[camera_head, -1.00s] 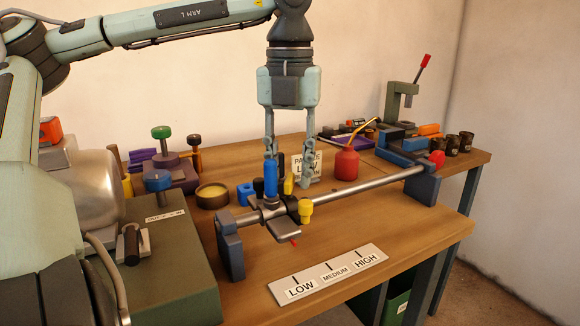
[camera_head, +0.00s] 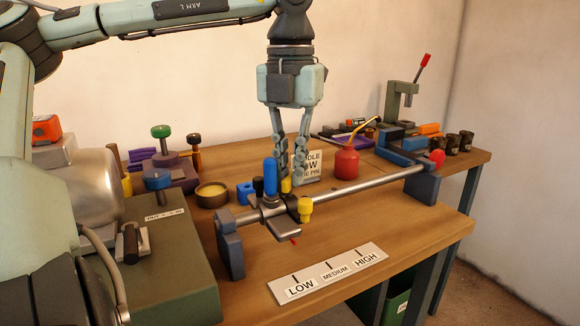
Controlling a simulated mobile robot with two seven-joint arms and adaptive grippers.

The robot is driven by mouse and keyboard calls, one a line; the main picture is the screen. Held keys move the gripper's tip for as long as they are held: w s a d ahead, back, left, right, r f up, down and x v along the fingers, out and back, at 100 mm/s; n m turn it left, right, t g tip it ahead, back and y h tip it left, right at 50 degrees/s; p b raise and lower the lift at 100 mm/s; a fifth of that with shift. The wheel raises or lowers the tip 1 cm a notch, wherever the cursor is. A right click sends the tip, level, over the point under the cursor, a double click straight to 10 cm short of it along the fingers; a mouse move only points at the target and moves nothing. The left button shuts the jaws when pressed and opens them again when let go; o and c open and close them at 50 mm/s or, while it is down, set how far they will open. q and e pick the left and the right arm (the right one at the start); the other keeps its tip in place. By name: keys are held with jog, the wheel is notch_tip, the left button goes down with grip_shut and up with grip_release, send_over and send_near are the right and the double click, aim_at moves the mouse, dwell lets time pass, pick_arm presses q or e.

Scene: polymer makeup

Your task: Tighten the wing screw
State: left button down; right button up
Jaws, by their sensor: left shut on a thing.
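A sliding carriage (camera_head: 282,227) sits on the left part of a steel rail (camera_head: 348,189). It carries a blue upright handle (camera_head: 270,177), a black knob (camera_head: 257,187) and a yellow knob (camera_head: 305,210) at its right front. A slim upright yellow piece (camera_head: 286,186) on the carriage looks like the wing screw. My left gripper (camera_head: 290,184) points straight down, its fingers shut around this yellow piece and partly hiding it, just right of the blue handle. My right gripper is out of view.
A scale strip (camera_head: 328,274) marked LOW, MEDIUM and HIGH lies in front of the rail. A red oil can (camera_head: 346,161) and a white sign (camera_head: 311,165) stand behind it. A green box (camera_head: 172,263) is at left. The bench's right front is clear.

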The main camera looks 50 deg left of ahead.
pick_arm(q)
jog(key=shift+m, duration=1.8)
jog(key=shift+d+m, duration=0.1)
jog(key=shift+m, duration=1.6)
jog(key=shift+d+m, duration=0.1)
jog(key=shift+m, duration=0.3)
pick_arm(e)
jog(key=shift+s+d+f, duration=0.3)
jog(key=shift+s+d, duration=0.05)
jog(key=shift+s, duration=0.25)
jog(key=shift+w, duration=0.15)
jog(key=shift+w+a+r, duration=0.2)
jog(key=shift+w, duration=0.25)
